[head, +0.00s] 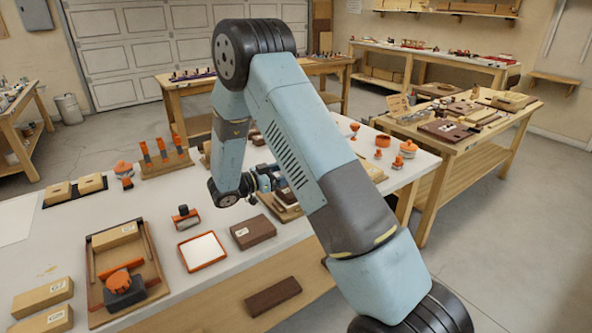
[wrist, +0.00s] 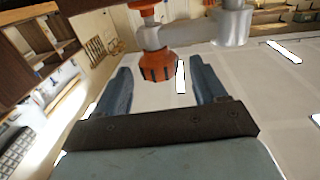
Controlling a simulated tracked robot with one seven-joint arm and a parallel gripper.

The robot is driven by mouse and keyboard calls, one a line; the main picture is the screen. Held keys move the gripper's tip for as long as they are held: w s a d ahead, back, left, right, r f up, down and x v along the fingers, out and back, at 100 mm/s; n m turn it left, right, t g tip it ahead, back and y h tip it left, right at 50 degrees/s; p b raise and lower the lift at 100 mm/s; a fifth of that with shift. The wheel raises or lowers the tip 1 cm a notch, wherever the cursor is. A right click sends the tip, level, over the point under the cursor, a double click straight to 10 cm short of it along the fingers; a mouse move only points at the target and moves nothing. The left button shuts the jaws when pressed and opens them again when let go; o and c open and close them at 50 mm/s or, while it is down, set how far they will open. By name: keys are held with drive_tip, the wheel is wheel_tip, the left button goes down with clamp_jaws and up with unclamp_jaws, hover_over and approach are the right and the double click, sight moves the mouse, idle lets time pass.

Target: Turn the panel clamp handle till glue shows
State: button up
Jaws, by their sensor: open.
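In the wrist view an orange ribbed handle (wrist: 158,66) sits ahead of my gripper (wrist: 160,88), in line with the gap between the two blue-grey fingers. It joins a grey metal cylinder (wrist: 230,28), with another orange part (wrist: 143,5) at the top edge. The fingers are apart; whether they reach around the handle is hard to tell. In the head view my gripper (head: 264,180) is small and low over the bench, beside stacked wooden panels (head: 286,205). My arm hides part of that area, and the handle cannot be made out there. No glue can be made out.
On the white bench (head: 215,220) are an orange-rimmed tray (head: 201,251), a brown block (head: 253,232) and a wooden tray (head: 92,262) holding an orange-and-black tool (head: 123,284). An orange tool rack (head: 165,160) stands behind. Orange pots (head: 407,148) stand at right.

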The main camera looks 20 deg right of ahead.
drive_tip(key=v, duration=0.8)
drive_tip(key=shift+a, duration=0.35)
drive_tip(key=shift+s, duration=0.1)
idle(0.8)
drive_tip(key=w+d+r+n+t+y, duration=0.3)
drive_tip(key=w+r+t+y, duration=0.45)
drive_tip(key=r, duration=0.55)
drive_tip(key=s+a+r+n+t+y, duration=0.1)
drive_tip(key=s+r+n+y, duration=0.15)
drive_tip(key=r+y, duration=0.3)
drive_tip(key=s+a+r+n+t+y, duration=0.1)
drive_tip(key=s+r+n+y, duration=0.2)
drive_tip(key=r, duration=0.4)
drive_tip(key=s+d+r+n+g+y, duration=0.25)
drive_tip(key=s+n+y, duration=0.2)
drive_tip(key=s, duration=0.95)
drive_tip(key=s+d+f+g+h, duration=0.1)
drive_tip(key=s+d, duration=0.1)
drive_tip(key=s, duration=0.5)
drive_tip(key=s+d+f+n+g+h, duration=0.1)
drive_tip(key=s+d+g, duration=0.1)
drive_tip(key=s, duration=0.5)
drive_tip(key=s+d+f+n+g+h, duration=0.1)
drive_tip(key=s+d+g, duration=0.1)
drive_tip(key=s, duration=0.5)
drive_tip(key=shift+s+d+f, duration=0.2)
drive_tip(key=shift+d+f, duration=0.2)
drive_tip(key=shift+d, duration=0.45)
